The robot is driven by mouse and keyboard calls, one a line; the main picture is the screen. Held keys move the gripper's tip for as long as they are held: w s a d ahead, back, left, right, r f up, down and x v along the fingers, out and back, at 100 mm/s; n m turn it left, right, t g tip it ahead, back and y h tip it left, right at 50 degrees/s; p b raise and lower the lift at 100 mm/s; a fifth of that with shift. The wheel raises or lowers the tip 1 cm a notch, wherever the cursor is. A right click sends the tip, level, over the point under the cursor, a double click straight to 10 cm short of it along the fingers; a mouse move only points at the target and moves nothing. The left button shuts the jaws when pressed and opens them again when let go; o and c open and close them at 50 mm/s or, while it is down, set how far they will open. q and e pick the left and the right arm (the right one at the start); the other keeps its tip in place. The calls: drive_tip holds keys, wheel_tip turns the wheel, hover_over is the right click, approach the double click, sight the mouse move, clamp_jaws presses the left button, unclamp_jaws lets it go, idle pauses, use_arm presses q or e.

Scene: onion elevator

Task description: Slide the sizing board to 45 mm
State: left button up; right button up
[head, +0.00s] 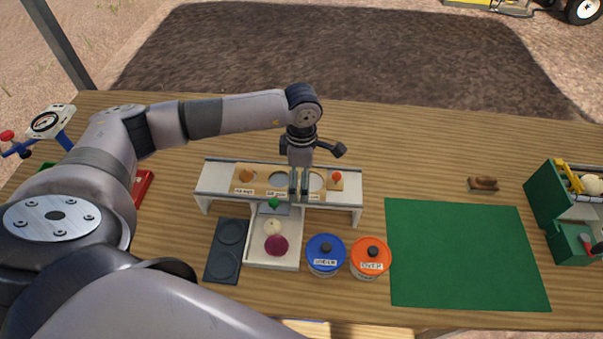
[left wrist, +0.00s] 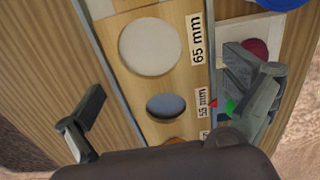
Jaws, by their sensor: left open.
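The wooden sizing board (head: 259,184) lies in a pale raised frame (head: 213,181), with round holes and size labels along its front edge. It also shows in the left wrist view (left wrist: 188,65), where the 65 mm and 55 mm labels are readable. A red knob (head: 337,176) stands at the board's right end.
A white tray (head: 252,256) below the frame holds a white and a purple onion. A dark two-recess plate (head: 228,250), a blue-lidded jar (head: 325,254) and an orange-lidded jar (head: 370,257) stand close by. A green mat (head: 462,250) lies right. The table behind the frame is clear.

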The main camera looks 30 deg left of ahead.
use_arm(q)
drive_tip(key=shift+f, duration=0.2)
drive_tip(key=c, duration=0.7)
drive_tip(key=shift+s+r, duration=0.15)
drive_tip(key=shift+s, duration=0.05)
drive_tip(key=c, duration=0.5)
clamp_jaws()
drive_tip(key=c, duration=1.1)
unclamp_jaws()
